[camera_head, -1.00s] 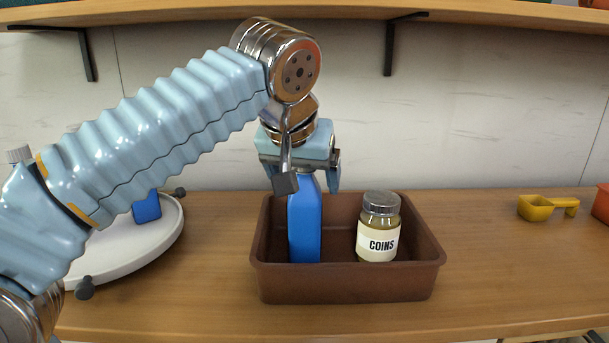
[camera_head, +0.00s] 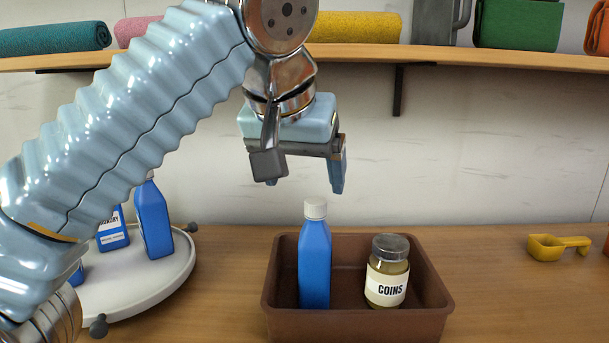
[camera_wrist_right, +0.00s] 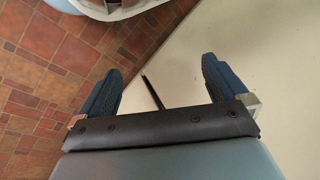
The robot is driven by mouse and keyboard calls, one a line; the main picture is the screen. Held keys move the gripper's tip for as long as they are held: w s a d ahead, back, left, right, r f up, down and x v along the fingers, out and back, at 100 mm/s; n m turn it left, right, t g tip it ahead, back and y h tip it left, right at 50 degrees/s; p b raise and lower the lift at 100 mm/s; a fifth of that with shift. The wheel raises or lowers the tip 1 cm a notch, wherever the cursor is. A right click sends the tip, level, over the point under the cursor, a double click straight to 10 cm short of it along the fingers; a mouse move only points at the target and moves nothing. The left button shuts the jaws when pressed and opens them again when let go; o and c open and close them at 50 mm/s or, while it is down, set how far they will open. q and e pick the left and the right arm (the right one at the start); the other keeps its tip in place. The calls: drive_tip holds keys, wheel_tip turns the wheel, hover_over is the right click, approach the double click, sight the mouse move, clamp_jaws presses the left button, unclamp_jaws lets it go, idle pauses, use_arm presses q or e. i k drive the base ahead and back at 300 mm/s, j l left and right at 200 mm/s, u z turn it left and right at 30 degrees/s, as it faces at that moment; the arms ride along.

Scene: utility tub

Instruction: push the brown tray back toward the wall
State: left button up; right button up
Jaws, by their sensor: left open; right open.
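The brown tray (camera_head: 357,325) sits on the wooden counter near its front, apart from the wall behind. A blue bottle (camera_head: 314,262) with a white cap stands upright in its left half. A jar labelled COINS (camera_head: 387,272) stands upright in its right half. My left gripper (camera_head: 305,178) is open and empty, in the air above the blue bottle and not touching it. My right gripper (camera_wrist_right: 162,85) is open and empty in the right wrist view, over tiled floor and a pale surface; the tray is not in that view.
A round white turntable (camera_head: 150,290) with several blue bottles (camera_head: 154,222) stands to the left, partly behind my left arm. A yellow scoop (camera_head: 557,246) lies to the right. A shelf (camera_head: 480,57) with towels and containers runs above. Bare counter lies between tray and wall.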

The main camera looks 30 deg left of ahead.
sight(428, 302)
drive_tip(key=k+j+u, duration=0.1)
drive_tip(key=k+u, duration=0.3)
drive_tip(key=k+j+u, duration=0.2)
drive_tip(key=u, duration=0.2)
